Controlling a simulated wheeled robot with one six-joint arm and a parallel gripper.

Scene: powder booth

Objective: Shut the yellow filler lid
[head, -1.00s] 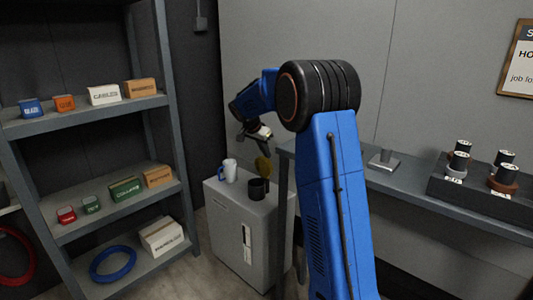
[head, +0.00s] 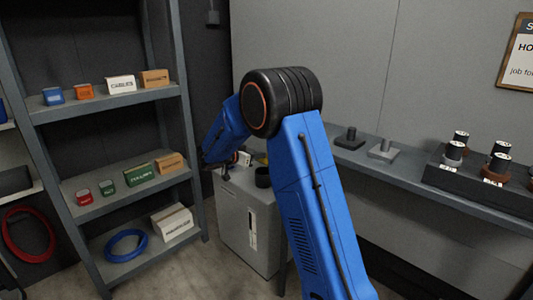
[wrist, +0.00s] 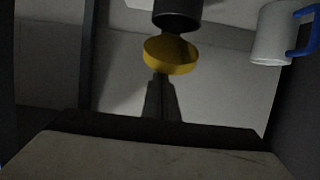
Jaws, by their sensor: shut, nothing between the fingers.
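The yellow filler lid (wrist: 171,56) shows in the wrist view as a shallow round cap. It stands open beside the dark round filler (wrist: 177,14), not over its mouth. The filler also shows on the grey cabinet (head: 237,205) in the head view (head: 262,177). My gripper (wrist: 160,80) is shut and empty. Its dark fingertips point at the lid from below in the wrist view and come close to its lower edge; I cannot tell whether they touch. In the head view my arm largely hides the gripper.
A white mug with a blue handle (wrist: 272,35) stands on the cabinet near the lid. A shelf rack (head: 110,200) with small boxes rises to the left. A grey bench (head: 390,168) with holders and dark cylinders runs along the right.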

